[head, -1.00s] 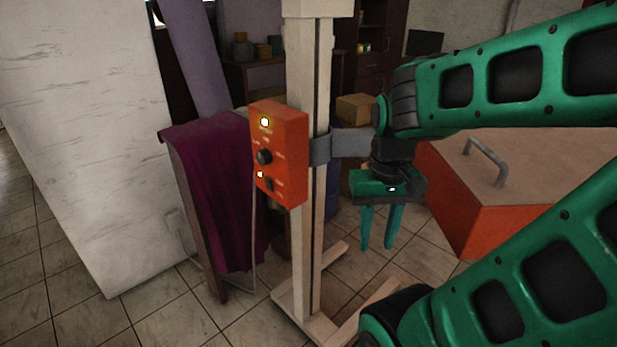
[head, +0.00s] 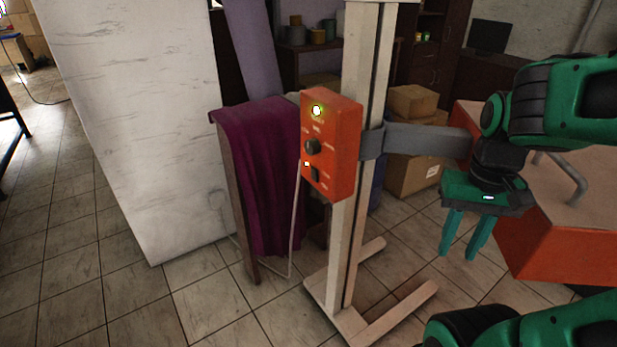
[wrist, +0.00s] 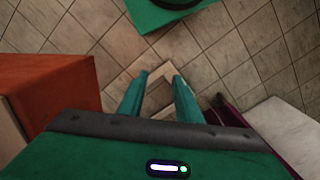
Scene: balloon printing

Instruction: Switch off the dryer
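The dryer's orange control box (head: 344,140) is mounted on a pale upright post (head: 362,190) in the head view. Its front has a lit round lamp (head: 316,110) at the top, a dark knob (head: 311,147) in the middle and a dark switch (head: 314,174) with a small light beside it near the bottom. My gripper (head: 462,255) hangs to the right of the box, pointing down, well apart from it. Its two fingers are spread with nothing between them. In the wrist view my gripper (wrist: 160,92) is over the floor and the post's wooden foot (wrist: 150,78).
A grey arm (head: 425,139) sticks out from the post towards my arm. A large orange case (head: 545,245) with a metal handle stands at right. A purple cloth (head: 265,170) hangs on a frame left of the box. A white panel (head: 140,120) stands further left.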

